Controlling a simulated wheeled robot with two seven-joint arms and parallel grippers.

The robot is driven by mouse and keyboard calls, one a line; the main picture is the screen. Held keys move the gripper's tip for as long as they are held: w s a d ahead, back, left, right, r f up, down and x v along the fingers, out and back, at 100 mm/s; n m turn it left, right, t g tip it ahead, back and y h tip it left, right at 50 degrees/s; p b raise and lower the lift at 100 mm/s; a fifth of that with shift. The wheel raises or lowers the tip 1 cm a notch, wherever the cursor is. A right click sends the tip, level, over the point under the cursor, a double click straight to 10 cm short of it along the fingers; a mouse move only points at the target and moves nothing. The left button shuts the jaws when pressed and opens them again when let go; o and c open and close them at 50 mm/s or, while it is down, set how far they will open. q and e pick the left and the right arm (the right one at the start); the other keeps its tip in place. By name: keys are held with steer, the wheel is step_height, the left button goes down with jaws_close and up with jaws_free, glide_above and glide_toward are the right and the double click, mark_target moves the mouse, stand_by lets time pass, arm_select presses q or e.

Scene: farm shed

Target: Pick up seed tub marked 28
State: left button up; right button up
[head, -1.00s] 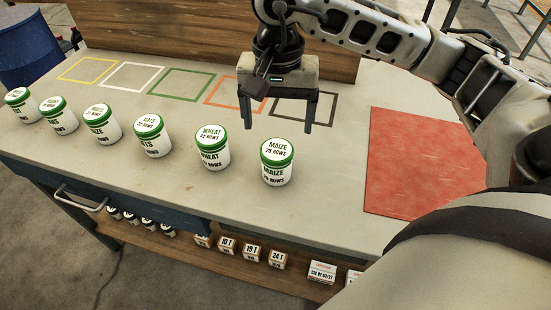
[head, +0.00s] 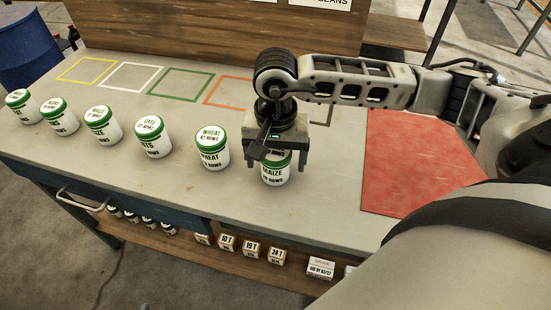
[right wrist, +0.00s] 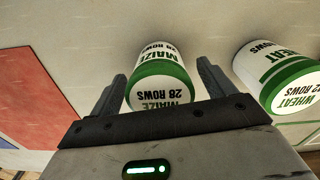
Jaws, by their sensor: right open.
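The seed tub marked maize, 28 rows (head: 276,171), is white with a green lid and stands upright at the right end of a row of tubs. My right gripper (head: 275,174) is just above and in front of it in the head view and hides most of its lid. In the right wrist view the tub (right wrist: 162,80) shows between the two open fingers, its label reading 28 rows, with a finger on each side. I cannot tell how far down the fingers reach. My left gripper is not in view.
A wheat tub (head: 212,150) stands close to the left of the maize tub, with several more further left. Colored outlines, such as a green one (head: 180,84), lie behind. A red mat (head: 400,165) is at the right. Small boxes (head: 251,249) stand on the lower shelf.

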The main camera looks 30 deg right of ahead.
steer(key=c, duration=1.1)
steer(key=shift+c, duration=0.2)
steer(key=shift+r, duration=0.15)
